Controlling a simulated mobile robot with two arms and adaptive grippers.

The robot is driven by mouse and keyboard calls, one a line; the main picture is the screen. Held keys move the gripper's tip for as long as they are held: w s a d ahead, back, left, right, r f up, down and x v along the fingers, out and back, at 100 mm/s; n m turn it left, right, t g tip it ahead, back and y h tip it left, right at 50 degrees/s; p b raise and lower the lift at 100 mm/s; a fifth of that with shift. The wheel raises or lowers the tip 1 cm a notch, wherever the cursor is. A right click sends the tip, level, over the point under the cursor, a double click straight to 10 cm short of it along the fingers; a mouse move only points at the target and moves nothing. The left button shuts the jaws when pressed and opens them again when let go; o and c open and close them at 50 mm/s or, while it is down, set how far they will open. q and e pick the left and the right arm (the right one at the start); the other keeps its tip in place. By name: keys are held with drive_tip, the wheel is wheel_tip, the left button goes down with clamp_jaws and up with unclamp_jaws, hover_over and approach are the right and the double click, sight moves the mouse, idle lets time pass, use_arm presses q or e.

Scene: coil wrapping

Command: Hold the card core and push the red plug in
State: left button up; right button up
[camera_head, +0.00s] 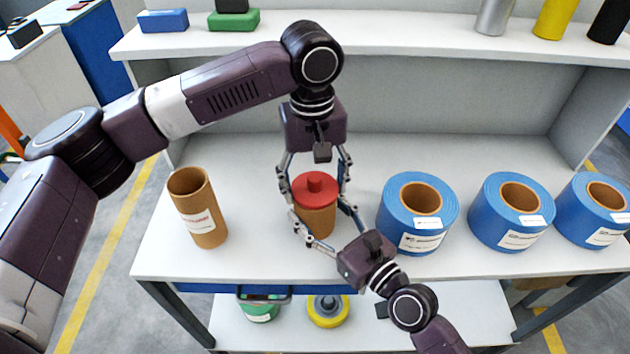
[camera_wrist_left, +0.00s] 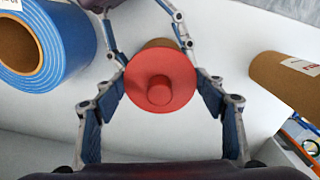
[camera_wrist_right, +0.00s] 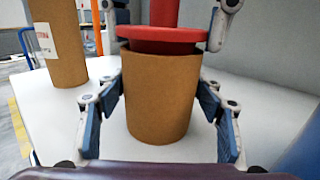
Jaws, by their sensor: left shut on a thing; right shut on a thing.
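The brown card core (camera_head: 316,219) stands upright on the white table in the middle of the head view. The red plug (camera_head: 316,188), a wide disc with a knob on top, sits over the core's mouth. In the right wrist view a narrow dark band shows between the plug's flange (camera_wrist_right: 160,34) and the core's rim (camera_wrist_right: 160,60). My left gripper (camera_head: 315,178) reaches down from behind and is shut on the red plug, with pads at both sides. My right gripper (camera_head: 323,214) comes from the front right and is shut on the core's sides.
Another card tube (camera_head: 198,210) stands at the left. Several blue coils, the nearest one (camera_head: 417,215) close to my right gripper, stand at the right. A shelf (camera_head: 380,44) with blocks and bottles runs behind. The table's front left is clear.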

sight(314, 179)
use_arm(q)
drive_tip(key=shift+f, duration=0.55)
drive_tip(key=o, duration=1.2)
drive_tip(key=shift+o, duration=0.2)
wheel_tip(314, 179, up, 12)
drive_tip(key=shift+a, duration=0.1)
use_arm(e)
drive_tip(key=o, duration=1.3)
drive_tip(key=shift+c, duration=0.2)
